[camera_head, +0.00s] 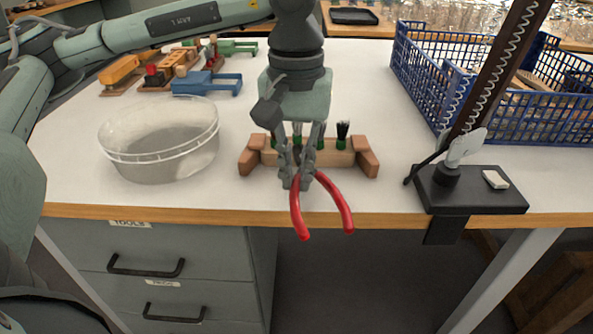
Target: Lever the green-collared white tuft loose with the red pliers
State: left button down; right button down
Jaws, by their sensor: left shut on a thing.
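My left gripper (297,165) is shut on the red pliers (330,188), whose red handles hang toward me past the table's front edge. The pliers' jaws are mostly hidden by the gripper. Just behind the gripper stands a wooden block (258,158) with a row of green-collared tufts. A black tuft (343,133) with a green collar shows clearly at its right. A pale tuft (297,129) shows partly behind the gripper near the middle; its collar is largely covered. I cannot tell whether the pliers touch it. My right gripper is out of view.
A clear round bowl (160,165) stands left of the block. A blue basket (420,75) stands at the back right. A black-based stand (470,200) is clamped at the right front edge. Coloured wooden toys (207,83) lie at the back left.

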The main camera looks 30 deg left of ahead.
pick_arm(q)
jog(key=shift+s+d+f+t+y+b, duration=0.15)
jog(key=shift+f+t+y+b, duration=0.6)
jog(key=shift+b, duration=2.05)
dwell(5.2)
